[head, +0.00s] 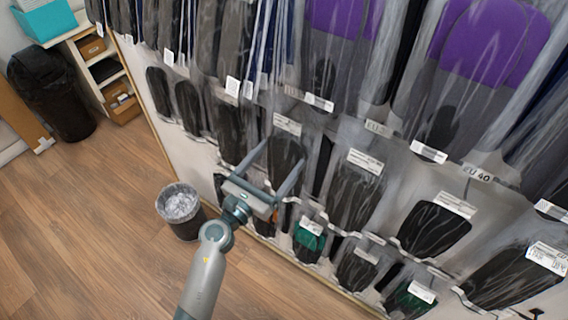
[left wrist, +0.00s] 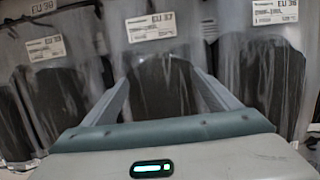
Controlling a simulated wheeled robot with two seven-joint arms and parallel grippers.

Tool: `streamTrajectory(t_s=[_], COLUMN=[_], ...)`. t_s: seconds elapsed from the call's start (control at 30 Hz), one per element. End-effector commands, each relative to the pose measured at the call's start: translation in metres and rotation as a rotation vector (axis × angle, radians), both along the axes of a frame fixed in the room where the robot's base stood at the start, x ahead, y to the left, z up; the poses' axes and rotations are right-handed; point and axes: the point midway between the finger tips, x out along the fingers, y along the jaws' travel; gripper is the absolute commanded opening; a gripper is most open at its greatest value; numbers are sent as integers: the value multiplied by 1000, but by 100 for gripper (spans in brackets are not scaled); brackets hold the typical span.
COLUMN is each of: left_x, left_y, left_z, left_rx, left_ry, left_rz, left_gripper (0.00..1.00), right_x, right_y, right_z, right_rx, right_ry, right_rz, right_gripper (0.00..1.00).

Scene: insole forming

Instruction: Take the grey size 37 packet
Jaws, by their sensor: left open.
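The grey size 37 packet (left wrist: 165,88) hangs in the middle of the left wrist view, a dark insole in clear plastic under a white label and an "EU 37" tag. In the head view it appears to be the dark packet (head: 286,152) with a white label at its top. My left gripper (left wrist: 160,78) is open, one finger towards each side of this packet. In the head view, the left gripper (head: 283,156) points up at the rack with its fingers spread. Whether the fingers touch the plastic I cannot tell. My right gripper is out of view.
Neighbouring dark packets hang close on the left (left wrist: 58,92) and right (left wrist: 272,75). Large purple and grey packets (head: 480,45) hang upper right. A small waste bin (head: 181,212) stands on the floor beside my left arm. The wooden floor at left is mostly clear.

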Motion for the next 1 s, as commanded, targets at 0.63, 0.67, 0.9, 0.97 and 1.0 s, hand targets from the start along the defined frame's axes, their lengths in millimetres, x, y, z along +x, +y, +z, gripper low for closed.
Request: streamTrajectory(t_s=[0.63,0.67,0.9,0.97,1.0], left_x=[1,1,1,2,1], left_y=[-1,-1,-1,-1,-1], left_z=[0,0,0,0,1], left_rx=[1,1,0,0,0], left_ry=[1,1,0,0,0], left_rz=[0,0,0,0,0], left_gripper=[49,41,24,24,24], right_x=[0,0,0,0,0], right_y=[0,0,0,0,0], right_z=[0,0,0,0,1], right_rx=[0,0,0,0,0], right_ry=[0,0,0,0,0], right_rz=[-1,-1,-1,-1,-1], right_gripper=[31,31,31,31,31])
